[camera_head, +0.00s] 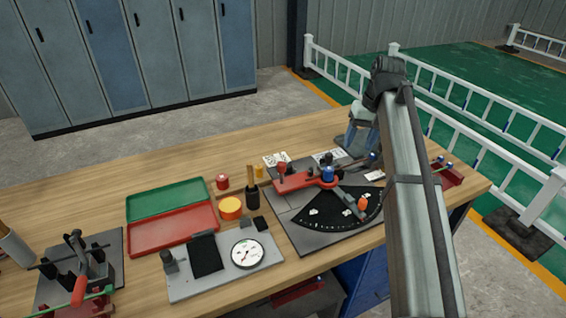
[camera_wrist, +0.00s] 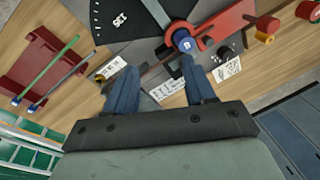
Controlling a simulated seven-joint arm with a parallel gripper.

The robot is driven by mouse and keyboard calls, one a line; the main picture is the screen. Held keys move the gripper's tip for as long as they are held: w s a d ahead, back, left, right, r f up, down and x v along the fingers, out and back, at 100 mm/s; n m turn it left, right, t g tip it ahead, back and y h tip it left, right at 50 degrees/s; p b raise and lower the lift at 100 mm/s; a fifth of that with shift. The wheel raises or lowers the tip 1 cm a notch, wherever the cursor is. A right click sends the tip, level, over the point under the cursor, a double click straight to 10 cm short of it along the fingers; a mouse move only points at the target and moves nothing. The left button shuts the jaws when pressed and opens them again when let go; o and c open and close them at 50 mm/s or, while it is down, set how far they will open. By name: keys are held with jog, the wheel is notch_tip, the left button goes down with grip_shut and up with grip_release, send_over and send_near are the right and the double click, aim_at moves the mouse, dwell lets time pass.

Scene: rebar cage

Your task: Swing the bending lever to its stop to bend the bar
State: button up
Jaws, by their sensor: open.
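The bending lever is a grey arm (camera_head: 350,198) with an orange knob (camera_head: 363,204), lying over a black marked fan plate (camera_head: 320,212). It runs from the blue-capped pivot (camera_head: 328,174) beside a red fixture (camera_head: 295,181). In the wrist view the lever (camera_wrist: 156,12) runs up from the pivot (camera_wrist: 185,42), and its knob is out of frame. A thin dark bar (camera_wrist: 150,68) seems to reach from the pivot toward my fingers; its far end is hard to make out. My gripper (camera_head: 358,142) is above the back of the bender, apart from the knob. Its blue fingers (camera_wrist: 163,72) are open, with nothing gripped.
Left of the bender are a dial gauge plate (camera_head: 247,253), a red tray (camera_head: 172,229), a green tray (camera_head: 168,199) and a yellow roll (camera_head: 231,208). The table's back left is clear.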

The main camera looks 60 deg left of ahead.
notch_tip(320, 180, up, 5)
jog(key=n+t+h, duration=0.1)
send_over(282, 163)
notch_tip(282, 163, down, 13)
jog(key=shift+d+f, duration=0.1)
jog(key=shift+f, duration=0.05)
grip_shut()
dwell(0.5)
